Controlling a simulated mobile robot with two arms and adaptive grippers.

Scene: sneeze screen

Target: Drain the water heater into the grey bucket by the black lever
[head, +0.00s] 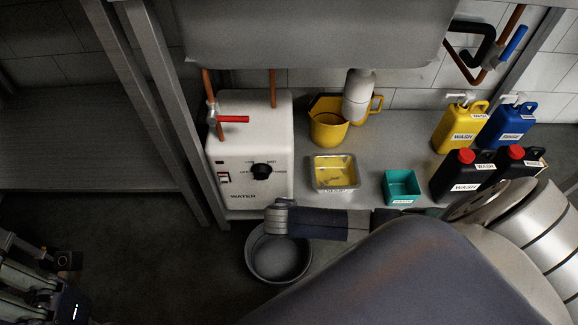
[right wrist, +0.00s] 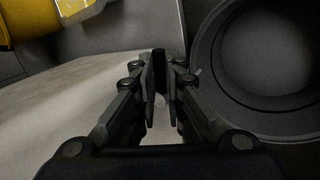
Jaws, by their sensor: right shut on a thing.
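The white water heater (head: 228,160) stands at the left of the counter, with a black knob (head: 262,171) on its front and a red lever (head: 232,119) on a pipe above. The grey bucket (head: 254,270) is on the floor below its front edge and looks empty. My right gripper (head: 277,210) is at the heater's lower right, over the bucket's rim. In the right wrist view its fingers (right wrist: 160,80) are closed on a dark piece, which looks like the black lever (right wrist: 159,60). My left gripper (head: 66,262) is at the lower left; its fingers are unclear.
A yellow jug (head: 327,128), a steel tray (head: 334,172) and a teal box (head: 401,186) stand on the counter. Several jerrycans, including a yellow one (head: 456,128), stand at right. A metal post (head: 165,105) rises left of the heater. Floor at left is clear.

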